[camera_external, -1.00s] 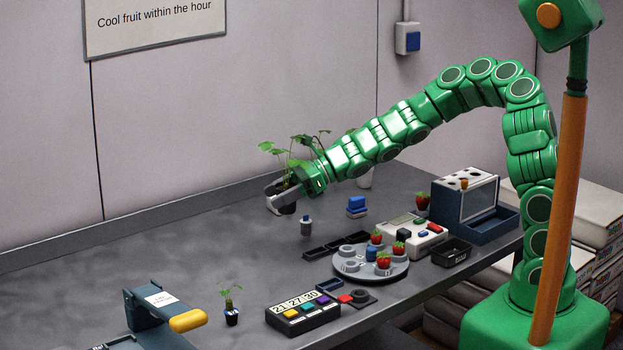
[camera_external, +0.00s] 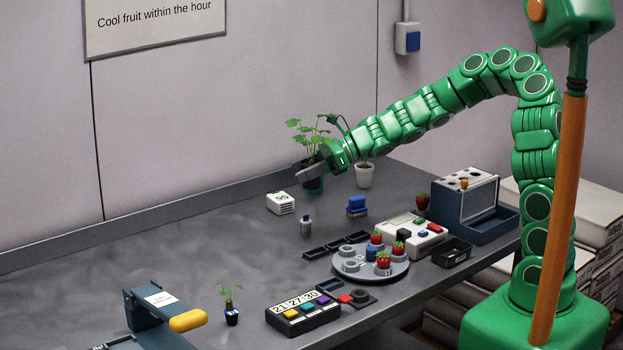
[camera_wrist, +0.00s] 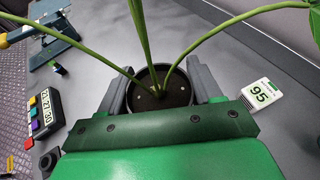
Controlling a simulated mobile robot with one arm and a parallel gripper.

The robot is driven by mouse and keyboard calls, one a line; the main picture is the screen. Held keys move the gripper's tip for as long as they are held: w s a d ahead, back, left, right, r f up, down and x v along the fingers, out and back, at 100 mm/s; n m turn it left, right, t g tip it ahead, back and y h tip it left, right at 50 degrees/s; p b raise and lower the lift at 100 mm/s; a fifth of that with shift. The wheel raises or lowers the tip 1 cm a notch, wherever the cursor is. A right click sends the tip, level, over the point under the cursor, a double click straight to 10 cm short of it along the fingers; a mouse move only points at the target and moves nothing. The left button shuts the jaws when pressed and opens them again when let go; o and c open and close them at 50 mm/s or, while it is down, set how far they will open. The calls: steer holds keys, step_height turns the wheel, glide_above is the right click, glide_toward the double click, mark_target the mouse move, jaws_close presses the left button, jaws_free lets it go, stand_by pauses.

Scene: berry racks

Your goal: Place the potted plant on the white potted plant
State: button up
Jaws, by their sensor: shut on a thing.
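My gripper (camera_external: 312,172) is shut on a potted plant with green leaves (camera_external: 308,136) and a dark pot (camera_external: 314,184), held at the back of the table. In the wrist view the dark pot (camera_wrist: 160,92) sits between my two grey fingers, with soil and several green stems showing. The white potted plant (camera_external: 364,176) stands on the table just right of my gripper, its pot upright; its leaves are partly hidden behind my wrist. I cannot tell for certain whether the held pot clears the table.
A white block marked 95 (camera_external: 281,203) lies left of my gripper. A small grey bottle (camera_external: 306,226) and blue blocks (camera_external: 357,205) stand in front. A round tray (camera_external: 346,270) holds strawberries. A small seedling (camera_external: 232,316) stands at front left. The table's left middle is clear.

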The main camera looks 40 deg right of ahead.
steer(key=w+d+r+m+t+h, duration=0.1)
steer(key=w+d+r+m+t, duration=0.15)
steer(key=d, duration=1.45)
steer(key=w+d+r+m+t+h, duration=0.1)
steer(key=w+d+r+h, duration=0.15)
steer(key=d, duration=1.35)
glide_above(359, 165)
steer(key=s, duration=0.2)
steer(key=shift+y, duration=0.45)
steer(key=f, duration=0.8)
steer(key=shift+w+a, duration=0.2)
steer(key=shift+a, duration=0.05)
steer(key=shift+w+d+f, duration=0.1)
steer(key=shift+w+f, duration=0.55)
steer(key=shift+f, duration=0.15)
steer(key=shift+w+f, duration=0.1)
steer(key=shift+f, duration=1.45)
steer(key=shift+f, duration=0.15)
steer(key=o, duration=1.1)
